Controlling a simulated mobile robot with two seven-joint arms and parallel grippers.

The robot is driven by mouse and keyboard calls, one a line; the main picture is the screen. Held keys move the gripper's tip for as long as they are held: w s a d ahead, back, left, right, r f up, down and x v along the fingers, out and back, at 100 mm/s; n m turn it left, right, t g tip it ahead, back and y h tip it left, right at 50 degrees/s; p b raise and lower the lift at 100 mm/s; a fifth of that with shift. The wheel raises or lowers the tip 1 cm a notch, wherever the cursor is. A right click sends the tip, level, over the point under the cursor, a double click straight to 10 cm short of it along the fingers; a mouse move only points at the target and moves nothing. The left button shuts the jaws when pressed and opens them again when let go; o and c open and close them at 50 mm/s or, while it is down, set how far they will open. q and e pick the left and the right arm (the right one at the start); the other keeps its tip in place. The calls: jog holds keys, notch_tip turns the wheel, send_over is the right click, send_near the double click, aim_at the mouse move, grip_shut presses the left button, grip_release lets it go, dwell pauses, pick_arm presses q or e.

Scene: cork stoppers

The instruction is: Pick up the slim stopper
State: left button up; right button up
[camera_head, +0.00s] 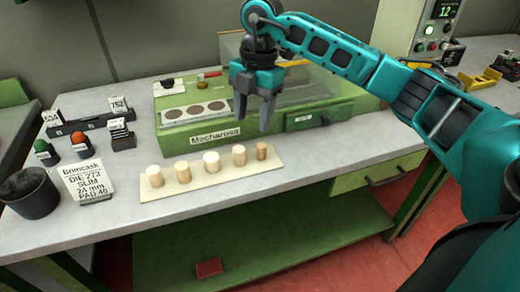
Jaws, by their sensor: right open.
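Several cork stoppers stand upright in a row on a pale board (215,181). The slimmest-looking stopper (262,151) stands at the right end of the row. The other stoppers look wider: one at the left end (154,176), then a second (183,172), a middle one (211,162) and a fourth (239,155). My right gripper (253,115) points down above the right part of the board, over the fourth and slim stoppers. Its fingers are apart, with nothing between them. My left gripper is not in view.
A green machine (212,139) stands behind the board, close to my right gripper. The bench front (180,212) is clear.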

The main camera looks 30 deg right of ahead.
jog(key=d+r+m+h, duration=0.1)
jog(key=d, duration=0.2)
send_over(262, 145)
jog(key=f, duration=0.6)
jog(key=shift+s+d+f, duration=0.15)
jog(key=shift+s+d, duration=0.05)
jog(key=shift+d, duration=0.1)
jog(key=shift+w+a+f, duration=0.15)
jog(key=shift+f, duration=1.35)
jog(key=shift+w+a+f, duration=0.1)
jog(key=shift+a+f, duration=0.05)
jog(key=shift+f, duration=1.3)
jog(key=shift+c, duration=0.4)
grip_shut()
jog(key=shift+r, duration=0.1)
